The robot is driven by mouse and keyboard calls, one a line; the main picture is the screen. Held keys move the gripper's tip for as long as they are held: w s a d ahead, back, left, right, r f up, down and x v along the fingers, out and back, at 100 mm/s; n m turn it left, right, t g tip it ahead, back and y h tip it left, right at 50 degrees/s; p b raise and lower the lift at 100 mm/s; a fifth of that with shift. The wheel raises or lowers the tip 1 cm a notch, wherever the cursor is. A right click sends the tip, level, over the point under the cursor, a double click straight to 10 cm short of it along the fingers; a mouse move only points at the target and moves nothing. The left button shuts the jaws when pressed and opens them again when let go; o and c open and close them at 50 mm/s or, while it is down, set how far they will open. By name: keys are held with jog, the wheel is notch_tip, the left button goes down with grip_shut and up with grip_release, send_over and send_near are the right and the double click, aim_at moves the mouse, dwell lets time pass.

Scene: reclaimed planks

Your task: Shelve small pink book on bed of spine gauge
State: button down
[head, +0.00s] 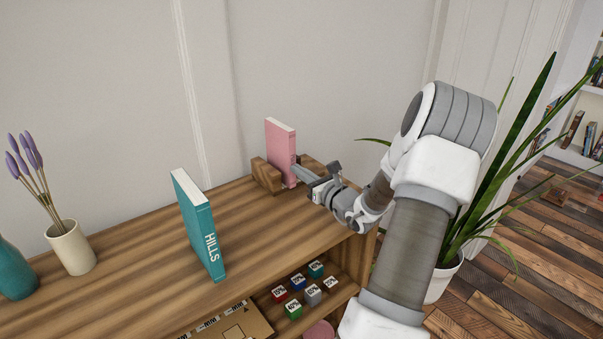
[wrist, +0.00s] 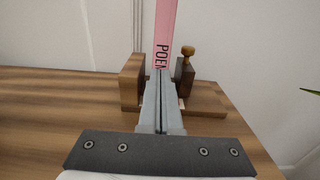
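The small pink book (head: 279,151) stands upright in the wooden spine gauge (head: 265,176) at the shelf top's far right end. In the wrist view its pink spine (wrist: 165,32) shows the letters "POE" and part of another. The gauge there has a wooden block (wrist: 131,82) left of the book and a dark jaw with a knob (wrist: 187,66) on the right. My gripper (wrist: 160,75) is in front of the spine, its fingers together with only a thin line between them. They hide the book's lower part; whether they touch the spine is unclear.
A teal book (head: 203,228) marked "HILLS" stands upright on the shelf top. A cream vase (head: 71,248) with purple flowers and a teal vase (head: 13,270) stand left. Small labelled cubes (head: 293,310) lie on the lower shelf. A potted plant (head: 447,275) is on the right.

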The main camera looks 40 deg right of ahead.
jog(key=shift+w+d, duration=0.1)
jog(key=shift+w, duration=0.75)
jog(key=shift+s+a+p, duration=0.15)
jog(key=shift+s+p, duration=0.05)
jog(key=shift+s, duration=0.8)
jog(key=shift+s+a+p, duration=0.1)
jog(key=shift+s+p, duration=0.1)
jog(key=shift+s, duration=0.8)
